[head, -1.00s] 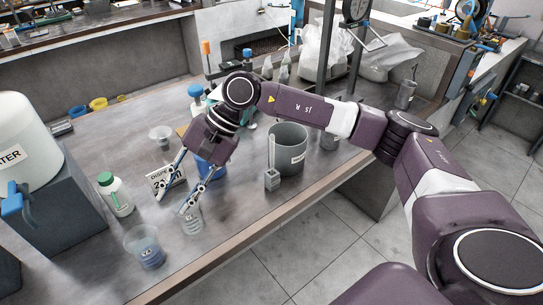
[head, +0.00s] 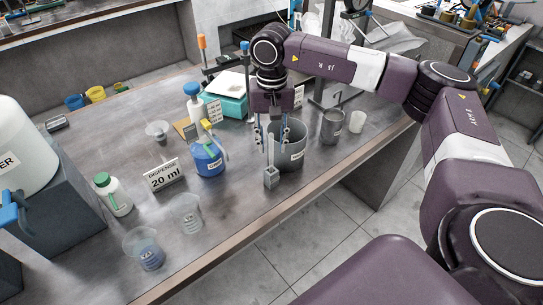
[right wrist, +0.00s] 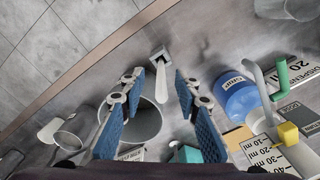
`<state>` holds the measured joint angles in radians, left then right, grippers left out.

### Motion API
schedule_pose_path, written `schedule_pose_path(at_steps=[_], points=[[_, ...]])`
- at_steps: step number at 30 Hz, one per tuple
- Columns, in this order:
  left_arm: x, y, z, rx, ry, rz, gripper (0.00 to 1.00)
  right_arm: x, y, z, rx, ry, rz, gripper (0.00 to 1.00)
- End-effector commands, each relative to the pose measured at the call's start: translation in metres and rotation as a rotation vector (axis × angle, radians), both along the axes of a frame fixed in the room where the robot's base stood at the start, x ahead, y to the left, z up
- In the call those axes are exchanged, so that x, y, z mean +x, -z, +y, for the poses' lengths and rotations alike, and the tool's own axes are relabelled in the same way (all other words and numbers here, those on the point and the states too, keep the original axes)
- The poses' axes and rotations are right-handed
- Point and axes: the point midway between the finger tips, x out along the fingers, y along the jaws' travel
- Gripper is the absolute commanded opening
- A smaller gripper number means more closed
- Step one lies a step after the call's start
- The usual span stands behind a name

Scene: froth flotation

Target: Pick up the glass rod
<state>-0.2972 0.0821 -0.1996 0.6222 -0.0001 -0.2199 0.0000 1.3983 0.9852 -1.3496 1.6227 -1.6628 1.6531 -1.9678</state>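A small grey square holder (head: 271,177) stands on the bench just in front of the grey bucket (head: 291,158). In the right wrist view the holder (right wrist: 160,84) shows between and beyond the fingertips, with a dark opening in its top. My right gripper (head: 272,147) points down above and behind the holder, close to the bucket. In the right wrist view its two blue-padded fingers (right wrist: 158,76) are wide apart with nothing visibly held. My left gripper is out of view.
A blue container (head: 208,160), a "20 ml" sign (head: 164,175) and a green-capped bottle (head: 116,199) stand to the left. Two clear cups (head: 188,218) are near the front edge. A metal beaker (head: 332,128) is right of the bucket.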

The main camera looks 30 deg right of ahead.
Motion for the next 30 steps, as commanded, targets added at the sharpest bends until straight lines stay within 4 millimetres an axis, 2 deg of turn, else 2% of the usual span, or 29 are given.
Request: schedule_pose_path(at_steps=[1,6,14,22,30], points=[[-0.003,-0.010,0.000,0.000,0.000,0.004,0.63,-0.002,0.002,0.001,-0.001,-0.001,0.004,0.30],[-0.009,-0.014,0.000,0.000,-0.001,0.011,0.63,-0.001,0.024,0.001,0.001,0.001,0.001,0.30],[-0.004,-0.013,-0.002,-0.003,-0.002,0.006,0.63,-0.001,0.029,0.001,0.001,0.001,0.001,0.30],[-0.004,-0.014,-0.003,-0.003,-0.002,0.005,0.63,-0.001,0.028,0.001,0.001,0.001,0.000,0.01],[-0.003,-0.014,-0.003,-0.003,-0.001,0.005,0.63,-0.001,0.028,0.001,0.001,0.001,-0.001,0.00]])
